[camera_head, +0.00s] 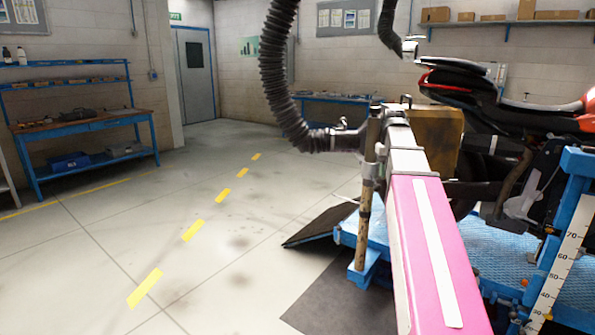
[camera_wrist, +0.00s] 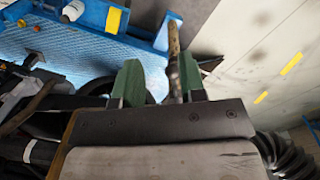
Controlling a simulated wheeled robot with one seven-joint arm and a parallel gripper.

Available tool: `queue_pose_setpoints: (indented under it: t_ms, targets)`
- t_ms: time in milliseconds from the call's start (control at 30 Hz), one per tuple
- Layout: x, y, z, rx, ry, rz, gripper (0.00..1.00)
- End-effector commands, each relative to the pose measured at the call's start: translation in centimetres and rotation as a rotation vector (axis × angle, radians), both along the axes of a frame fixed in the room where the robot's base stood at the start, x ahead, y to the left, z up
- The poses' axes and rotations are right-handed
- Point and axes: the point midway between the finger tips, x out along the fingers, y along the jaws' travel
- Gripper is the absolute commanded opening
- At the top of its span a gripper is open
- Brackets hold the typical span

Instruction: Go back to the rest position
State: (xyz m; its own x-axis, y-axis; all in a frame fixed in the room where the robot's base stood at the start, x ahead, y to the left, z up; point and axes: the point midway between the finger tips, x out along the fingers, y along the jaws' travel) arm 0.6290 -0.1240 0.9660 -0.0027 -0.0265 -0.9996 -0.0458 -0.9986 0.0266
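My gripper (camera_wrist: 158,78) shows in the wrist view as two green fingers standing apart with a gap between them. A worn brown post (camera_wrist: 173,40) shows in that gap, closer to the right finger; I cannot tell whether it touches. Nothing is clamped between the fingers. In the head view my pink and white arm (camera_head: 432,250) reaches forward from the lower right. The post (camera_head: 366,205) stands upright just left of the arm on a blue foot. The fingers cannot be made out in the head view.
A black hose (camera_head: 272,70) hangs left of the post, its nozzle end beside the post's top. A red and black motorcycle (camera_head: 455,80) stands on a blue lift (camera_head: 490,265) at right. A blue workbench (camera_head: 95,125) is at left. The floor between is clear.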

Motion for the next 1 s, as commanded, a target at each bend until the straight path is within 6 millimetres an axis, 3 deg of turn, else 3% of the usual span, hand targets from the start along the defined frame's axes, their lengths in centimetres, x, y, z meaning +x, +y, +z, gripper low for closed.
queue_pose_setpoints:
  t_ms: [367, 567, 1000]
  targets:
    - [-0.4, 1.2, -4.5, 0.003, 0.001, 0.005, 0.38]
    - [-0.9, 2.4, -8.7, 0.005, 0.002, 0.012, 0.38]
    - [-5.0, 6.9, -23.1, 0.013, 0.0, 0.03, 0.38]
